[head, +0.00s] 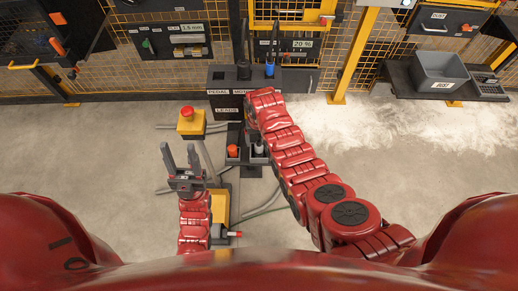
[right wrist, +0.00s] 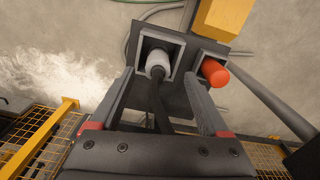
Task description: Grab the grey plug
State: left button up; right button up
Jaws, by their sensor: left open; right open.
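The grey plug (right wrist: 157,62) stands in a square grey socket of the leads holder, with a dark cable running from it toward my right wrist camera. In the head view the grey plug (head: 258,149) sits right of the orange plug (head: 232,151). My right gripper (right wrist: 160,78) is open, with one finger on either side of the plug and cable; I cannot tell whether either finger touches. In the head view my right forearm partly hides this hand. My left gripper (head: 181,160) is open and empty, left of the holder, fingers pointing up the picture.
The orange plug (right wrist: 214,72) is close beside the right finger in the wrist view. A dark box (head: 225,82) behind carries a black and a blue plug. A yellow box with a red button (head: 190,122) stands left. A grey bin (head: 440,70) is at the far right.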

aim_at(259, 145)
jog(key=shift+d+f, duration=0.15)
jog(key=shift+f, duration=1.65)
grip_shut()
